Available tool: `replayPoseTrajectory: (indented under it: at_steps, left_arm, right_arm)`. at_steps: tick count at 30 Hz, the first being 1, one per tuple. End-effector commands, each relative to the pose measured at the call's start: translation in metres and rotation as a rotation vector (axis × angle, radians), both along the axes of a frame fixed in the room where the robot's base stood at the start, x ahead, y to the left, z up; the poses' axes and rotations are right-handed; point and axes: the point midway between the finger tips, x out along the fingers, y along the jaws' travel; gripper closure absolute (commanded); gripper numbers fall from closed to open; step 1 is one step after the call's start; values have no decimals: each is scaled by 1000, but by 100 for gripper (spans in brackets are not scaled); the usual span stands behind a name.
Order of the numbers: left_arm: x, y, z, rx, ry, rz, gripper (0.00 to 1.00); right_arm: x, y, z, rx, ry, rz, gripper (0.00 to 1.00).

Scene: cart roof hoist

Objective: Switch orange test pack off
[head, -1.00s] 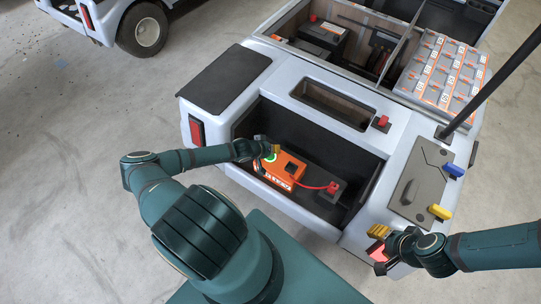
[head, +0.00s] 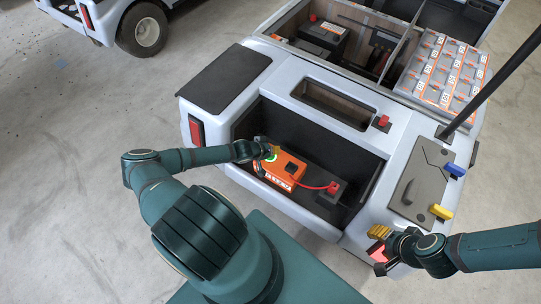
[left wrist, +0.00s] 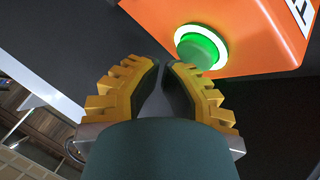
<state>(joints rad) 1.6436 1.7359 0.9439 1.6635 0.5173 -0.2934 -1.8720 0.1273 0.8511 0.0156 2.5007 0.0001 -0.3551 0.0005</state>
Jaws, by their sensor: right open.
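The orange test pack (head: 281,172) sits in the dark open bay at the rear of the white cart. A round green button (left wrist: 201,48) with a pale glowing ring is on its face in the left wrist view. My left gripper (left wrist: 164,64) has its yellow fingers drawn together at the tips, just beside the button. I cannot tell whether they touch it. In the head view, my left gripper (head: 265,147) partly covers the button end of the pack. My right gripper (head: 377,241) is open and empty by the cart's right rear corner.
A red cable runs from the pack to a red-capped dark block (head: 332,188). A grey panel (head: 420,185) with yellow and blue handles is at right. Grey batteries (head: 445,75) stand on the cart behind. A dark pole (head: 492,85) slants at right. The bay walls surround the pack.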

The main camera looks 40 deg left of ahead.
Motion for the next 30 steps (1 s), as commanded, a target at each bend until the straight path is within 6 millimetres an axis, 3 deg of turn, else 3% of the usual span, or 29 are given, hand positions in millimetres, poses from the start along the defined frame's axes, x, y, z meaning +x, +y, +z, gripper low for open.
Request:
replayPoseTrajectory:
  at_steps: [30]
  left_arm:
    - [0, 0, -9, 0, 1, -1, 100]
  right_arm:
    - [0, 0, -5, 0, 0, 0, 53]
